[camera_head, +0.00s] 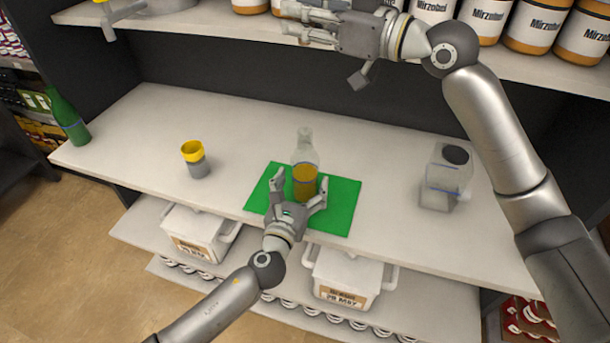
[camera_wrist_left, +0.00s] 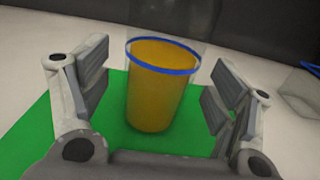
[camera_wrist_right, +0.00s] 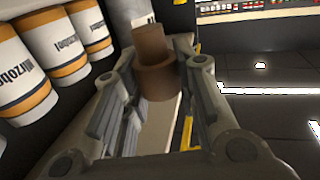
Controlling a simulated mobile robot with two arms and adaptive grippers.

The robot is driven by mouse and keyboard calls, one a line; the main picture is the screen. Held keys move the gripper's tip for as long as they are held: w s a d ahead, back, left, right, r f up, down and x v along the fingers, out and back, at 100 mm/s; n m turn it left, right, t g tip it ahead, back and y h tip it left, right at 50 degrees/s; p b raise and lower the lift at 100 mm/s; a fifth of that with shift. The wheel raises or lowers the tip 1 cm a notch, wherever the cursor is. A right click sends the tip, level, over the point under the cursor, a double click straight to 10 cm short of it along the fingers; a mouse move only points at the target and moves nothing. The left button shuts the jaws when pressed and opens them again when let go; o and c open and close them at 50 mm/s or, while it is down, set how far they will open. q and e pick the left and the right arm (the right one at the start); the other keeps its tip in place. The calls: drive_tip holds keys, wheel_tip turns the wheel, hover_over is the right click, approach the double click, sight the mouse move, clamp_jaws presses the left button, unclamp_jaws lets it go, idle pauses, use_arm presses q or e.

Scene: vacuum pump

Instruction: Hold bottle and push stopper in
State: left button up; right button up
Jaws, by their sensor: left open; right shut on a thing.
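The clear bottle (camera_head: 306,150) stands upright on a green mat (camera_head: 342,205), with amber contents and a blue ring; no stopper is in its neck. In the left wrist view, its amber lower part (camera_wrist_left: 158,90) stands between my fingers. My left gripper (camera_head: 300,179) is open, with one finger on each side of the bottle and gaps beside it. My right gripper (camera_head: 290,22) is raised at the upper shelf, far above the bottle. In the right wrist view, it is shut on a brown stopper (camera_wrist_right: 154,82). The stopper is not clear in the head view.
A yellow-topped grey cup (camera_head: 196,160) stands left of the mat and a green bottle (camera_head: 68,117) at the far left. A clear container with a dark round top (camera_head: 446,180) stands to the right. Several Mirzobel jars (camera_head: 540,27) line the upper shelf.

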use_arm(q)
drive_tip(key=shift+x, duration=1)
use_arm(e)
drive_tip(key=shift+w, duration=0.1)
use_arm(q)
drive_tip(key=shift+w, duration=0.25)
drive_tip(key=shift+d, duration=0.1)
drive_tip(key=c, duration=1.3)
drive_tip(key=shift+c, duration=0.2)
use_arm(e)
wheel_tip(320, 180, down, 12)
drive_tip(key=shift+f, duration=0.2)
